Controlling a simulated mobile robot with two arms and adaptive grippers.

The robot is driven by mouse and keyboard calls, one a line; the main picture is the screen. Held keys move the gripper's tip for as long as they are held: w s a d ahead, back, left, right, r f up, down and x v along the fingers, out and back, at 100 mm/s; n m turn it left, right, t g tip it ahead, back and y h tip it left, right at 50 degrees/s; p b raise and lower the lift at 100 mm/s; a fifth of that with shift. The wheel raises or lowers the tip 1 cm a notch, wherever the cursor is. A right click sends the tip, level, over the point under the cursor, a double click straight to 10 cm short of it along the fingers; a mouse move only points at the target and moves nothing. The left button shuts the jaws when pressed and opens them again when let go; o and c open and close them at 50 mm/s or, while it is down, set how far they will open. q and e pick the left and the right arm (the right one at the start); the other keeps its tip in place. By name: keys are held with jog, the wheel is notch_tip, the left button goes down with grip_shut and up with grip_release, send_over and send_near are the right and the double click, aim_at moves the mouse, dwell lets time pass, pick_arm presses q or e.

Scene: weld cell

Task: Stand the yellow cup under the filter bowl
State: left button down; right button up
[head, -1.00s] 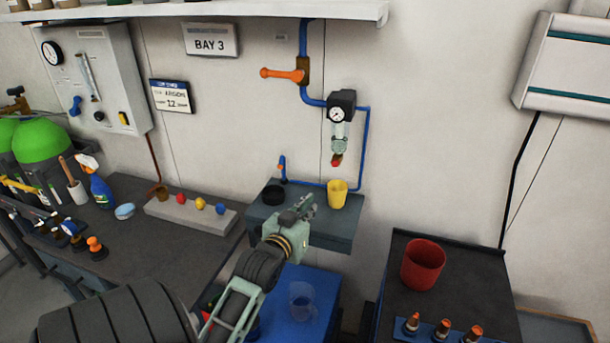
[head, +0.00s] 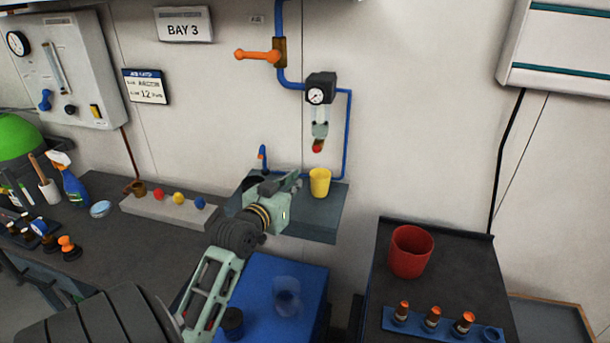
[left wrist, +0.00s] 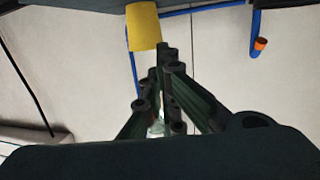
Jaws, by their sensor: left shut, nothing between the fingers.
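The yellow cup (head: 320,184) stands upright on the small grey wall shelf (head: 318,225), apart from and below the filter bowl (head: 320,122) with its red drain tip. In the head view it lines up roughly beneath the bowl. My left gripper (head: 293,181) is shut and empty, just left of the cup. In the left wrist view the shut fingertips (left wrist: 165,50) appear beside the cup (left wrist: 143,28); I cannot tell whether they touch it. The bowl is not clear in that view. My right gripper is not in view.
A black round holder (head: 252,182) on the shelf is partly hidden by my gripper. Blue pipe (head: 347,130) runs beside the bowl. A blue cabinet (head: 255,285) bearing a clear cup (head: 286,296) is below. A red bin (head: 410,252) stands on the right bench.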

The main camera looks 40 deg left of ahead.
aim_at(320, 184)
pick_arm(q)
jog(key=x, duration=0.2)
jog(key=p+x, duration=0.1)
jog(key=x, duration=0.1)
jog(key=r+x, duration=0.1)
jog(key=x, duration=0.1)
jog(key=shift+w+a+f+p, duration=0.1)
jog(key=shift+w+p, duration=0.2)
jog(key=shift+f+p, duration=0.25)
jog(key=shift+p, duration=0.05)
jog(key=shift+f, duration=0.5)
jog(key=shift+s+f, duration=0.1)
jog(key=shift+f, duration=0.05)
